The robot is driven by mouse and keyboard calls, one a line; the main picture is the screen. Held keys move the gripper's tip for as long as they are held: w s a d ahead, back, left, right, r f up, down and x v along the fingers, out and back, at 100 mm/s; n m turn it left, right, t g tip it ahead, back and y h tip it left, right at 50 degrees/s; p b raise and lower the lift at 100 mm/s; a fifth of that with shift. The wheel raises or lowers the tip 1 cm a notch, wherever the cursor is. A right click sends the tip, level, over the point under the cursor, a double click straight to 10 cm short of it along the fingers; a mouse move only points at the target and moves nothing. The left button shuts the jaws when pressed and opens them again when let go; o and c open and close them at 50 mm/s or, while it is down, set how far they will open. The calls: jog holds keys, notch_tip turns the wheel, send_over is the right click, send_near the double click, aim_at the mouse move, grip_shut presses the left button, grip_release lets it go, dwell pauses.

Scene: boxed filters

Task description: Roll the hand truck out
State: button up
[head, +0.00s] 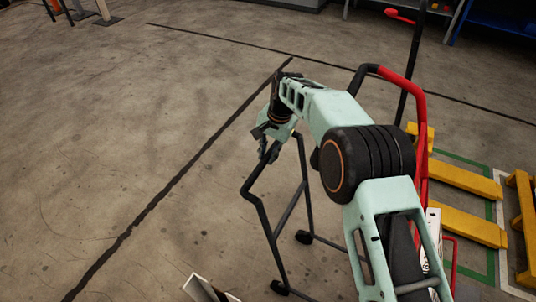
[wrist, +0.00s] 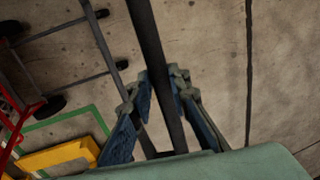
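The hand truck (head: 263,221) shows in the head view as a black tubular frame with small wheels on the concrete floor, below and beside my arm. In the wrist view its dark bar (wrist: 149,35) runs between the two blue-padded fingers of my gripper (wrist: 163,82). The fingertips sit close against both sides of the bar, and the gripper looks shut on it. In the head view my gripper (head: 268,145) is at the top of the black frame. A red tubular frame (head: 420,110) with a black curved end rises behind my arm; its join to the black frame is hidden.
Yellow pallet-like pieces (head: 465,182) lie at the right by green floor lines. A white-edged object (head: 208,289) is at the bottom middle. Blue shelving (head: 500,22) stands at the back right. The floor (head: 100,130) to the left is open, crossed by dark lines.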

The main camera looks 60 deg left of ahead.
jog(key=shift+o, duration=0.7)
jog(key=shift+s+r, duration=0.1)
jog(key=shift+r, duration=0.2)
notch_tip(320, 180, up, 11)
jog(key=w+d, duration=0.1)
jog(key=d, duration=0.1)
jog(key=shift+r, duration=0.2)
